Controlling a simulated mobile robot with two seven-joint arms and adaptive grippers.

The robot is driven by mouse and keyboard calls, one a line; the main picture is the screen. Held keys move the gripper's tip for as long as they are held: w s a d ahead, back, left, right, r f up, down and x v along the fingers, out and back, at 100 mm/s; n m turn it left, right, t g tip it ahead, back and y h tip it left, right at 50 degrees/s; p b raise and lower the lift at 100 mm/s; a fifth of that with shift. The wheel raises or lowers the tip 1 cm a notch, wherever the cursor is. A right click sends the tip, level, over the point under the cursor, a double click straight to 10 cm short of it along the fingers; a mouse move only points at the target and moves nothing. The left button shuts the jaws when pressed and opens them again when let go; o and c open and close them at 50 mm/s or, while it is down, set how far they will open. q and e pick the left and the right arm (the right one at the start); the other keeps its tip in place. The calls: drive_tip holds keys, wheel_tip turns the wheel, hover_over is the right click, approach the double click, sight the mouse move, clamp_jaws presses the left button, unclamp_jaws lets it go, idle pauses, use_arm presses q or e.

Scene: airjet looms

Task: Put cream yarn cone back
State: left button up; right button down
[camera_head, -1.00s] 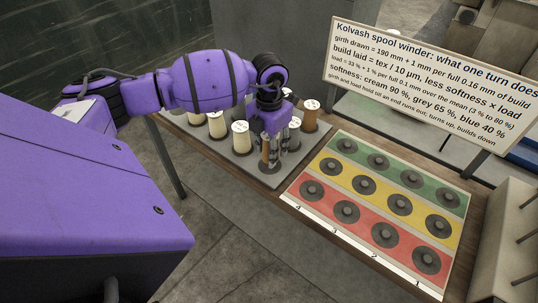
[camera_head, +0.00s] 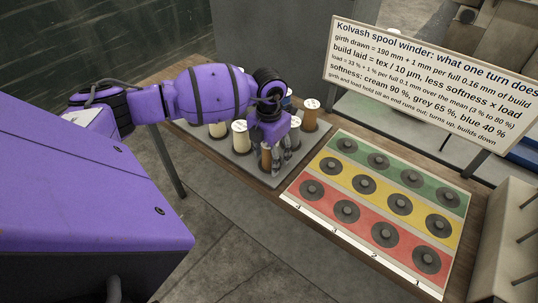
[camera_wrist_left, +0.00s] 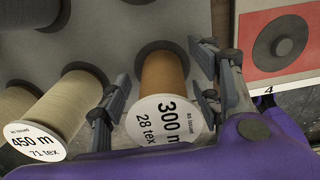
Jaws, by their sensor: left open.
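My left gripper (camera_head: 276,160) is open, low over the grey tray (camera_head: 258,176) at its front right end. In the left wrist view its fingers (camera_wrist_left: 162,75) stand on either side of a tan-brown cone (camera_wrist_left: 163,74), with a gap visible on the left. That cone's label reads 300 m, 28 tex; in the head view it shows partly behind the fingers (camera_head: 266,158). A cream cone (camera_head: 240,139) stands upright just left of the gripper. In the left wrist view a cream cone (camera_wrist_left: 52,108) reads 450 m, 71 tex. My right gripper is not in view.
A brown cone (camera_head: 311,115) stands at the tray's back right. Right of the tray lies a board with green, yellow and red rows (camera_head: 372,213) of empty dark holders. A sign (camera_head: 430,75) stands behind the board. My arm hides several cones.

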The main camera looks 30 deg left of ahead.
use_arm(q)
drive_tip(key=shift+r, duration=0.2)
wheel_tip(320, 180, up, 11)
drive_tip(key=shift+r, duration=0.55)
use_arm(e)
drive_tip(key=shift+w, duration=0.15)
use_arm(q)
drive_tip(key=shift+f, duration=0.1)
